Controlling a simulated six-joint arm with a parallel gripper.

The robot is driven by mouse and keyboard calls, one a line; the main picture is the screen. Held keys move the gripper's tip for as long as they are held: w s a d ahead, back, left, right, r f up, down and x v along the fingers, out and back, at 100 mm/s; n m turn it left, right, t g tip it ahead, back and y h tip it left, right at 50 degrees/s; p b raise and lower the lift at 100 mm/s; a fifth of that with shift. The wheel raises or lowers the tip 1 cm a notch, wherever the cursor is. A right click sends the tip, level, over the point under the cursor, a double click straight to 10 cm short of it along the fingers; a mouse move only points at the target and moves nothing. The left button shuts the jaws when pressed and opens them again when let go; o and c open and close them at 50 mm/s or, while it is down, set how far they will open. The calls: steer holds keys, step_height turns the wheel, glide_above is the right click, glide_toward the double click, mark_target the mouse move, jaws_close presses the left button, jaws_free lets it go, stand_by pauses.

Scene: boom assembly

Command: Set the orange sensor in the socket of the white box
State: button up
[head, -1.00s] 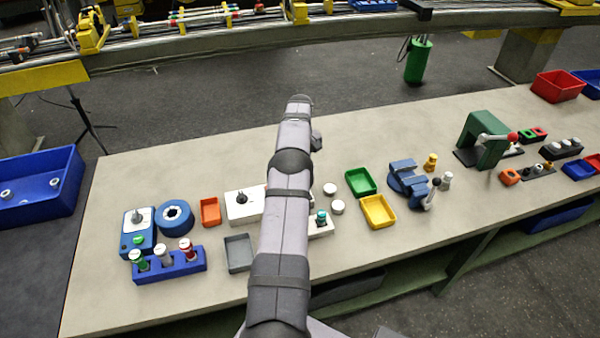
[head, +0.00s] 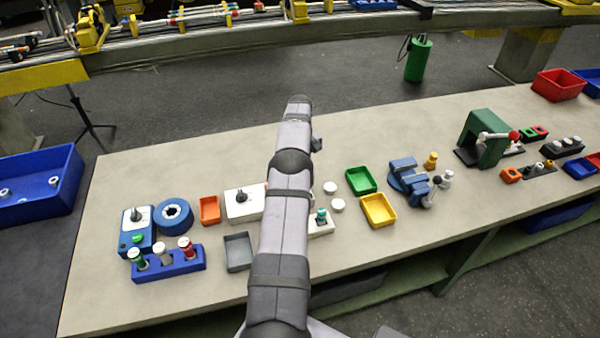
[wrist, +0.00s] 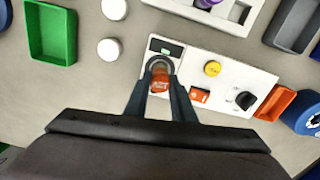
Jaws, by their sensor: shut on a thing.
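The white box (wrist: 222,78) lies ahead of my gripper in the wrist view, with a yellow button, a black knob and a small orange patch on its top. Its round grey socket ring (wrist: 160,60) is at its left end. My gripper (wrist: 158,82) is shut on the orange sensor (wrist: 160,82), which overlaps the near part of the ring. I cannot tell whether the sensor is above the socket or partly in it. In the head view the white box (head: 240,204) is partly covered by my arm, and the sensor and gripper fingers are hidden.
White discs (wrist: 109,48) and a green tray (wrist: 52,35) are left of the box in the wrist view. An orange tray (head: 209,210), a grey tray (head: 238,252) and a blue vial rack (head: 165,266) stand on the left of the bench. The bench behind the box is clear.

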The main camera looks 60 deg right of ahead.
steer(key=shift+f+b, duration=0.75)
steer(key=shift+f, duration=0.35)
steer(key=o, duration=1.1)
steer(key=shift+r+p, duration=2.15)
steer(key=shift+r, duration=1.4)
